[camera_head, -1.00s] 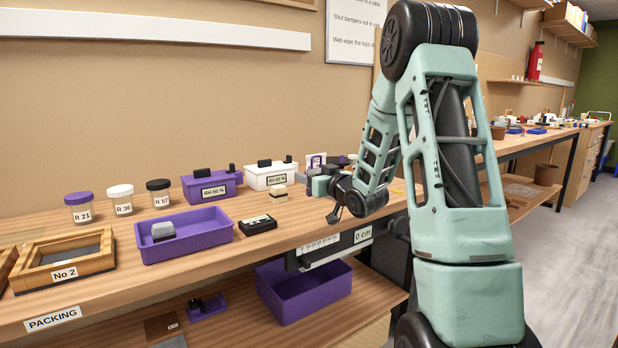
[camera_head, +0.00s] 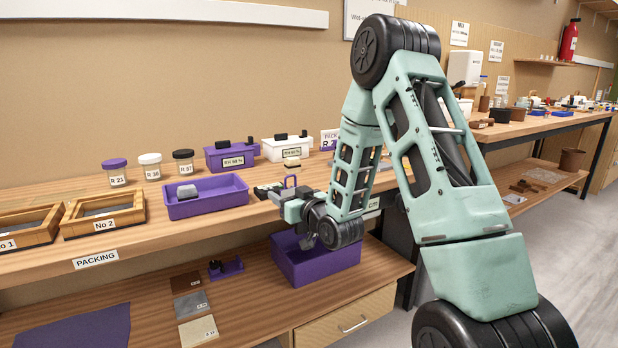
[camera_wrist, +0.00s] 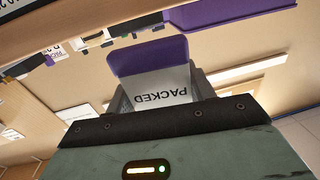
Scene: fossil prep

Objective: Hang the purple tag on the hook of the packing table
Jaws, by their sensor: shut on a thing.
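The purple tag (camera_wrist: 148,57) is held upright in my gripper (camera_wrist: 158,92). In the wrist view, its purple top rises above the fingers and a white face reading PACKED, upside down, shows between them. My gripper is shut on the tag, near the front edge of the packing table (camera_head: 190,230), right of the purple tray. The hook cannot be made out in either view; my arm covers part of the table front.
A purple tray (camera_head: 208,207) with a grey thing in it, a dark device (camera_head: 265,191), jars and purple and white boxes stand on the tabletop. A purple bin (camera_head: 318,268) sits on the lower shelf, just under my gripper. Wooden frames (camera_head: 103,214) lie at left.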

